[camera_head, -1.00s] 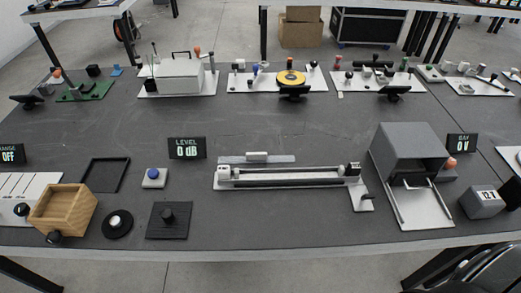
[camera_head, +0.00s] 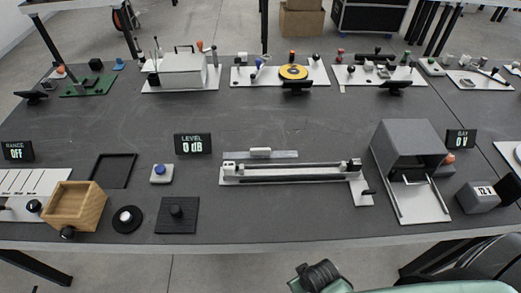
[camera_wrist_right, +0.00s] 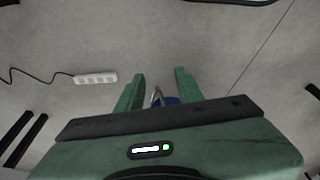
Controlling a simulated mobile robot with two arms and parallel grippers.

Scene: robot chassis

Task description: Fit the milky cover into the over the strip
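The long strip fixture (camera_head: 290,174), with pale end blocks and a dark channel between them, lies on the middle of the dark table. A flat, greyish translucent bar (camera_head: 228,156) with a small white block on top lies just behind it, parallel to it; this looks like the milky cover. It is apart from the channel. My right gripper (camera_wrist_right: 159,75) is open in the right wrist view, with its two green fingers apart over the floor. Nothing is held between its fingertips. In the head view only a green part of my arm shows at the bottom edge. My left gripper is not in view.
A grey open box (camera_head: 408,145) stands right of the strip. A wooden box (camera_head: 75,207), a blue-button block (camera_head: 161,174) and a black knob plate (camera_head: 177,214) lie to the left. A LEVEL display (camera_head: 194,144) stands behind. The table in front of the strip is clear.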

